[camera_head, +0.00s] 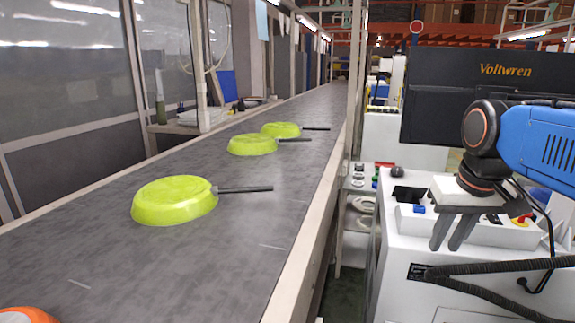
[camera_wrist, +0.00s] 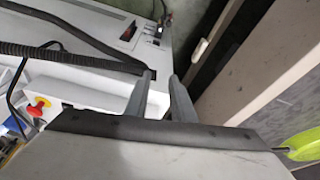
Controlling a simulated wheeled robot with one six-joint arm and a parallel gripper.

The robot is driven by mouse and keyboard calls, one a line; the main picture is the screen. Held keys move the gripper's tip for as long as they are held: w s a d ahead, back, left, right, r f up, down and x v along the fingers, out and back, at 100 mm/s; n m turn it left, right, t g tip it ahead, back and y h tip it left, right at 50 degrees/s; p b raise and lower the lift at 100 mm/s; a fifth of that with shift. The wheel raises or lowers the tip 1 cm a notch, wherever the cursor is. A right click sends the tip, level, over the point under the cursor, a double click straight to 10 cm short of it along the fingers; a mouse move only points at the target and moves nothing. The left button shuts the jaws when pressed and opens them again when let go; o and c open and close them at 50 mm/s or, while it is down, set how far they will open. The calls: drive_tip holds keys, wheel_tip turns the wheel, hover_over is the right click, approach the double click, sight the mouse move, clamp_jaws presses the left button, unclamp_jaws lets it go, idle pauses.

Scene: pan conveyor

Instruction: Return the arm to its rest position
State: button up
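My arm, with a blue link and dark wrist joints, comes in from the right edge of the head view. My gripper (camera_head: 446,244) hangs below the wrist with its two grey fingers pointing down, above the white cabinet-like unit (camera_head: 400,270). In the wrist view my gripper (camera_wrist: 161,76) shows a narrow gap between the fingertips, with nothing between them. It is open and empty. The gripper is to the right of the conveyor (camera_head: 250,255), apart from it and from the pans.
Lime-green pans lie on the conveyor: a near one (camera_head: 172,200) and two farther ones (camera_head: 252,144) (camera_head: 281,130). An orange item (camera_head: 26,315) shows at the lower left. A black "Voltwren" panel (camera_head: 480,100) stands behind my wrist. A red emergency button (camera_wrist: 40,105) sits on the white unit.

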drive_tip(key=s+a+f+n+t, duration=0.1)
drive_tip(key=s+a+f, duration=0.2)
drive_tip(key=s+f, duration=0.7)
wheel_tip(320, 180, down, 4)
drive_tip(key=shift+s+f+t, duration=0.1)
drive_tip(key=shift+s+t, duration=0.15)
drive_tip(key=shift+t, duration=0.05)
drive_tip(key=shift+a, duration=0.1)
